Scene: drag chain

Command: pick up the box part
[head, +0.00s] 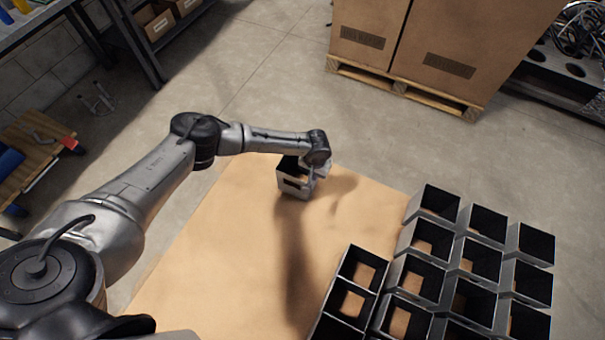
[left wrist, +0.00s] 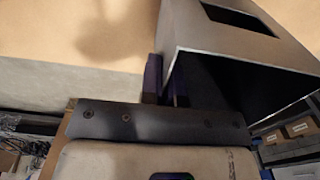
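The box part, a grey open-topped box (head: 294,186) with a dark slot in its side, is near the far edge of the tan table. My left gripper (head: 313,172) is at its upper right side, partly hidden by the wrist. In the left wrist view, the box part (left wrist: 245,48) fills the upper right, its dark opening facing the camera. The two dark fingers of the left gripper (left wrist: 166,80) are close together, one on each side of the box wall, shut on it. Whether the box touches the table is hard to tell. My right gripper is not in view.
Several similar grey open boxes (head: 433,234) stand in rows at the right of the table (head: 233,250). The table's middle and left are clear. Large cartons (head: 440,45) on a pallet stand on the floor behind.

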